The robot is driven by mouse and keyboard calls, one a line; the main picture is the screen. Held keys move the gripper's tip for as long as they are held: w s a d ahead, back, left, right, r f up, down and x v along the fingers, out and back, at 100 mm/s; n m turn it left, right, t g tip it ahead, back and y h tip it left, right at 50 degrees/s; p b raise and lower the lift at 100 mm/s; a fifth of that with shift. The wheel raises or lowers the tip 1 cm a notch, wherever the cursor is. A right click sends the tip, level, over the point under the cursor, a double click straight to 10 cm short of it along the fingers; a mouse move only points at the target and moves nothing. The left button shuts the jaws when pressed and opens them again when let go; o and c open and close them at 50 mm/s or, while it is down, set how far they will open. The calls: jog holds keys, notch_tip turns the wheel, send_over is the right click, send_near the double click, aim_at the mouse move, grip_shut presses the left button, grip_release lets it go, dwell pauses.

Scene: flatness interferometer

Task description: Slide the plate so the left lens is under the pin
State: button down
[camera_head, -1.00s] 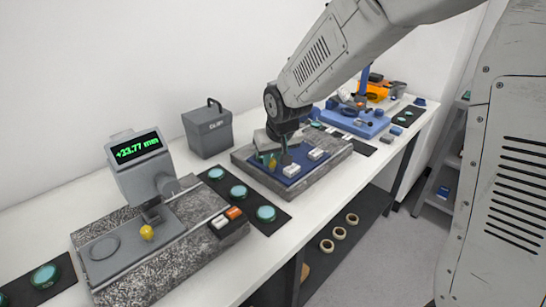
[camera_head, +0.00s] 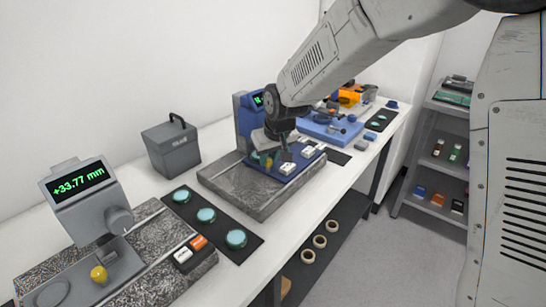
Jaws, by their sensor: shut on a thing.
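A blue plate (camera_head: 250,162) lies on the granite base (camera_head: 240,190) of the farther gauge. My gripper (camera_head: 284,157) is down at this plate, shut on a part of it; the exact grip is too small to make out. A yellow piece (camera_head: 264,160) shows just left of my fingers, with something green beside it. The gauge's blue column (camera_head: 241,122) and lit green display (camera_head: 258,99) stand behind, partly covered by my arm. A grey gauge part (camera_head: 258,140) is over the plate. The pin and the lenses on the plate cannot be made out.
A black mat (camera_head: 220,220) with green discs lies between the gauges. A grey box (camera_head: 171,148) stands behind; blue equipment (camera_head: 330,128) lies beyond.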

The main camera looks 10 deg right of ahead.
jog(key=c, duration=1.5)
grip_release()
jog(key=shift+w+d, duration=0.1)
jog(key=shift+w, duration=0.05)
jog(key=shift+o, duration=1.2)
jog(key=shift+d, duration=0.15)
jog(key=shift+r, duration=0.35)
jog(key=a+v, duration=0.1)
jog(key=v, duration=0.6)
jog(key=shift+d, duration=0.45)
